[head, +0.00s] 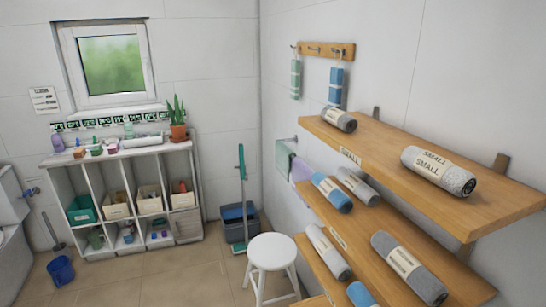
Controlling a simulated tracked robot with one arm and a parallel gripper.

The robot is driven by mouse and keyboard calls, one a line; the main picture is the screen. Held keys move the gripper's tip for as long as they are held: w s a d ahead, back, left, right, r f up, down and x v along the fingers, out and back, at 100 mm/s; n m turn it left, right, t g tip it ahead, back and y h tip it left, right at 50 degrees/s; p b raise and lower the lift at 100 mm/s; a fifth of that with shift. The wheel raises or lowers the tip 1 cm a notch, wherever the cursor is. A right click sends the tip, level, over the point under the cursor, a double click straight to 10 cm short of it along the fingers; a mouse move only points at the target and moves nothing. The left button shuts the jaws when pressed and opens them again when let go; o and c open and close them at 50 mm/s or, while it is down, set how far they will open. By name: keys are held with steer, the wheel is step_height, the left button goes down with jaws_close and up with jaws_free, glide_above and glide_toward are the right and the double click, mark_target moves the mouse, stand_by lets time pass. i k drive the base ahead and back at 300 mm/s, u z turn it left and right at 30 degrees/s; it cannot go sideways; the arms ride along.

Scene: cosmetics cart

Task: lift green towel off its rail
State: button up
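A pale green towel (284,156) hangs on a short metal rail (288,139) on the right-hand wall, low down past the far ends of the wooden shelves. A lilac towel (300,170) hangs right beside it, partly hidden by the shelves. A second green striped towel (295,78) hangs higher up from a wooden hook board (318,51), next to a blue towel (336,86). My gripper is not in view.
Wooden shelves (400,150) with rolled grey and blue towels fill the right side. A white stool (271,252) stands on the floor below the rail. A bucket (240,222) with a mop stands in the corner. A white cubby unit (85,190) lines the back wall. Open floor lies between.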

mark_target(283, 162)
steer(key=u, duration=0.3)
steer(key=i, duration=1.55)
steer(key=u, duration=0.6)
steer(key=i, duration=1.25)
steer(key=z, duration=0.8)
steer(key=i, duration=1)
steer(key=z, duration=0.55)
